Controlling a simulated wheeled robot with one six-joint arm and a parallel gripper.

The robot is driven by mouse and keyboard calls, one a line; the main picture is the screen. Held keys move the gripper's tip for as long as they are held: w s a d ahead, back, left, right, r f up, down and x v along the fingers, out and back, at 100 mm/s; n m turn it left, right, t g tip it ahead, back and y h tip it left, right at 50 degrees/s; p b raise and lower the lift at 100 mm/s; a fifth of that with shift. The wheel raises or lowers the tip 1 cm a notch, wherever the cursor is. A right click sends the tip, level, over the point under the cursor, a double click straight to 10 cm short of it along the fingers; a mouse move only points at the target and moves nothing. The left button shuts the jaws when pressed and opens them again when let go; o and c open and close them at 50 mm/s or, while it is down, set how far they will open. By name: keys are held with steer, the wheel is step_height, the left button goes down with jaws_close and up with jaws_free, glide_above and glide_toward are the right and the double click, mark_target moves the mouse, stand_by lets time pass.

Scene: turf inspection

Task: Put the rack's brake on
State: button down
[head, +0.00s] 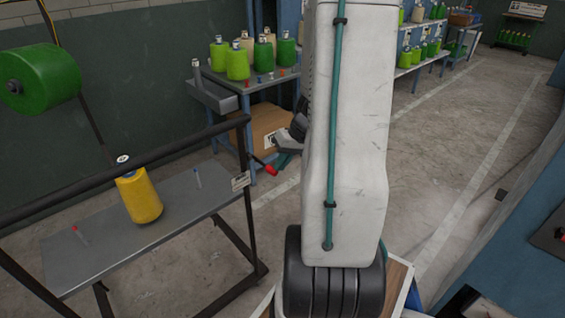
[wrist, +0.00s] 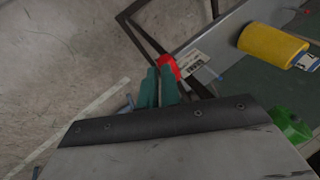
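The rack (head: 195,212) is a dark-framed stand with a grey shelf at left in the head view. Its brake lever appears to be the short dark arm with a red grip (head: 271,170) sticking out from the rack's right-hand post. The red grip also shows in the wrist view (wrist: 168,66), right at my fingertips. My gripper (head: 280,163) has teal fingers, partly hidden behind my arm in the head view. In the wrist view the fingers lie side by side with only a thin gap. The red grip is at their tips, not visibly between them; contact cannot be told.
A yellow cone (head: 140,196) stands on the rack's shelf, with a green spool (head: 40,76) above left. Behind is a blue-legged table (head: 252,84) with green and cream cones, and a cardboard box (head: 264,130) beneath. The floor at right is open (head: 440,150).

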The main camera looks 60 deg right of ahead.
steer(key=s+d+r, duration=0.3)
steer(key=s+r, duration=0.6)
stand_by(0.7)
